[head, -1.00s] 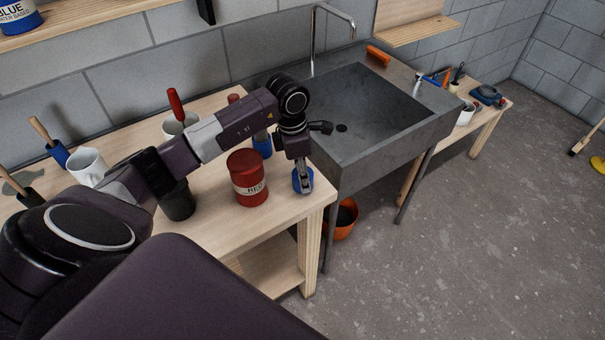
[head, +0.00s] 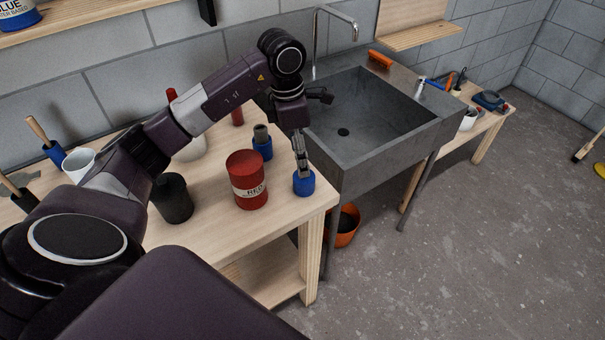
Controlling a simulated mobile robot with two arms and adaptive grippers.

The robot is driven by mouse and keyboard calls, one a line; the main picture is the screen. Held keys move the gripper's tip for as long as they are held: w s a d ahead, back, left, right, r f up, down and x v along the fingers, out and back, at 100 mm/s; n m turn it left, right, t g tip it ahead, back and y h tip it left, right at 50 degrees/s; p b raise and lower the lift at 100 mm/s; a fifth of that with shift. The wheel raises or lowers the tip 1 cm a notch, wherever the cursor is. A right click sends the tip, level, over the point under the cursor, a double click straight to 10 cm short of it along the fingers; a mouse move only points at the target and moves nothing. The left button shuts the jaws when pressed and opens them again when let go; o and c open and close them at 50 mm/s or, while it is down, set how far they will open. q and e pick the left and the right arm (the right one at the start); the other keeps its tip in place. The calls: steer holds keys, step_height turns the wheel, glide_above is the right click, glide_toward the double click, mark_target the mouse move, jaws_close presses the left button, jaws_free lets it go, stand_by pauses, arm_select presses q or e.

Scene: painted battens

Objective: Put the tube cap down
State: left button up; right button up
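A small blue cylindrical piece (head: 304,184), which may be the tube cap, stands on the workbench near its right front corner. My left gripper (head: 303,172) points down right above it. Its fingertips overlap the top of the blue piece in the picture. I cannot tell whether they touch it or how far apart they are. A second blue piece (head: 262,150) with a grey top stands further back on the bench. No tube is clearly recognisable. My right gripper is not in view.
A red can (head: 246,180) stands left of my gripper, with a black cup (head: 173,199) further left. The grey sink (head: 372,165) adjoins the bench on the right. An orange bucket (head: 347,226) is on the floor below. Bare bench lies in front of the red can.

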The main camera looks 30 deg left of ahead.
mark_target(298, 177)
arm_select(q)
steer(key=shift+s+a+r+b, duration=0.1)
steer(key=shift+r+b, duration=0.05)
steer(key=shift+r, duration=0.8)
steer(key=shift+s+a+r+b, duration=0.1)
steer(key=shift+r+b, duration=0.05)
steer(key=shift+r, duration=0.8)
steer(key=shift+d, duration=0.1)
